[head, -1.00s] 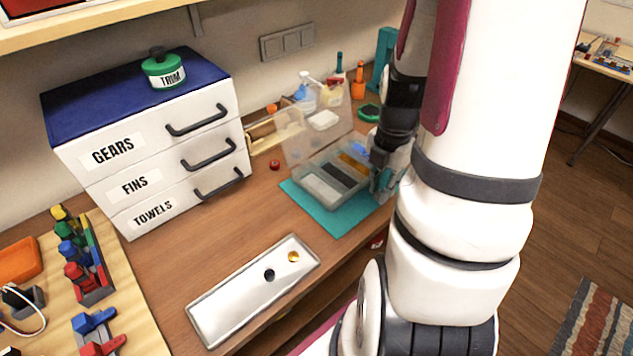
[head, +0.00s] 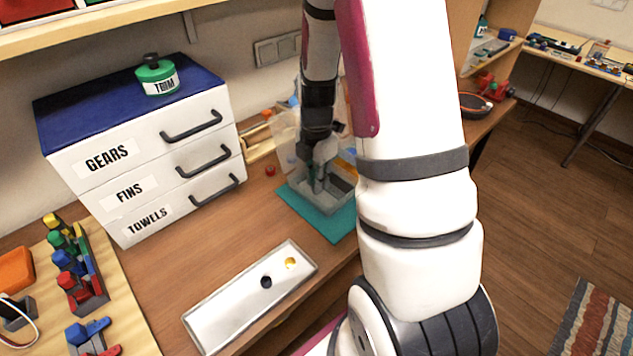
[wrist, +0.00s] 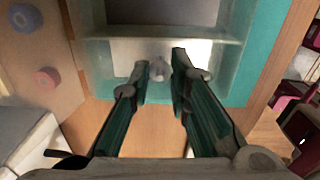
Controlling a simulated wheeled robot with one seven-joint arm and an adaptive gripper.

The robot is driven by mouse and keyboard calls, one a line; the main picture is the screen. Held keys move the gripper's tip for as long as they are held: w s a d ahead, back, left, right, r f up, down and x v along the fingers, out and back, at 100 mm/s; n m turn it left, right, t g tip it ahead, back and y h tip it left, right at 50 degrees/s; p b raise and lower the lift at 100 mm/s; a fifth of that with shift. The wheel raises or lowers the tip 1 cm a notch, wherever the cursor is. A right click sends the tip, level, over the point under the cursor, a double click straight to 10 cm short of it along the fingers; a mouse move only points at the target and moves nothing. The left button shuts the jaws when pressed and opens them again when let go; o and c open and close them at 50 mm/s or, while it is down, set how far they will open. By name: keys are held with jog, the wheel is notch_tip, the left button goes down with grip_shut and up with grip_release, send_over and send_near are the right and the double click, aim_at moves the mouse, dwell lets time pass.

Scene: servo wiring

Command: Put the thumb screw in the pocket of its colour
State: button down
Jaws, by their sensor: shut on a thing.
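My gripper (wrist: 160,72) is shut on a small grey thumb screw (wrist: 158,71), which shows between the fingertips in the wrist view. In the head view my gripper (head: 318,182) is over the left part of a clear divided box (head: 341,203). The box stands on a teal mat (head: 331,224). In the wrist view the fingertips are at the wall of the box (wrist: 105,62), with a pale pocket floor beyond them. I cannot tell how high the screw is above the box. My arm hides most of the other pockets.
A white tray (head: 222,313) at the front holds a black thumb screw (head: 266,281) and a gold one (head: 290,263). A white drawer unit (head: 140,160) stands at the left. A small red round thing (head: 270,171) lies left of the mat. The box's clear lid stands up behind it.

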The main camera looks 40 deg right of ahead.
jog(key=shift+f, duration=0.65)
jog(key=shift+f, duration=0.1)
jog(key=c, duration=1.5)
grip_release()
notch_tip(320, 180, up, 12)
jog(key=s+a+r+m+t, duration=0.2)
jog(key=s+a+r+m, duration=0.4)
jog(key=a+r+m, duration=0.45)
jog(key=s+a+r+m+t, duration=0.1)
jog(key=s+a+m, duration=0.1)
jog(key=s, duration=0.1)
jog(key=s+a+r+m+t, duration=0.1)
jog(key=s+a+r+m, duration=0.1)
jog(key=s+a+m, duration=0.1)
jog(key=s+a+r+m, duration=0.2)
jog(key=s+m, duration=0.1)
jog(key=s, duration=0.1)
jog(key=shift+s+a+r+m+t, duration=0.15)
jog(key=shift+r+m+t, duration=0.1)
jog(key=shift+t, duration=0.15)
